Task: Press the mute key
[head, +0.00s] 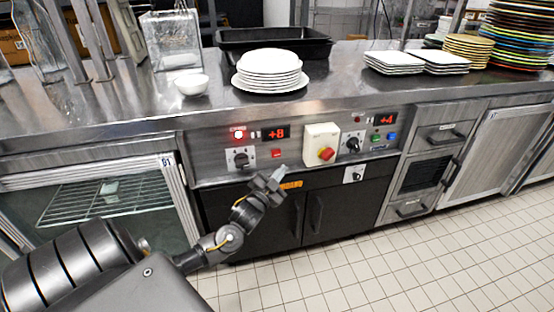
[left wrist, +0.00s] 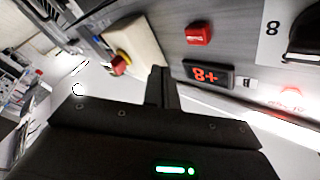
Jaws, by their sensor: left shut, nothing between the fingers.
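A steel control panel (head: 215,150) runs along the front of the counter. A small red key (head: 277,153) sits below the left red display (head: 276,132); it also shows in the left wrist view (left wrist: 198,34). No readable label tells me whether it is the mute key. A lit red lamp (head: 239,134) is left of the display and shows as a glow in the left wrist view (left wrist: 292,92). My left gripper (head: 279,173) is shut and empty, just below the red key in the head view. Its fingers (left wrist: 160,85) point towards the panel, apparently apart from it. My right gripper is not in view.
A pale box with a red knob (head: 326,154) juts out right of the key. A black dial (head: 241,158) is on the left. Another display (head: 386,120), with green and blue keys (head: 392,136), is further right. White plates (head: 268,72) stand on the counter above.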

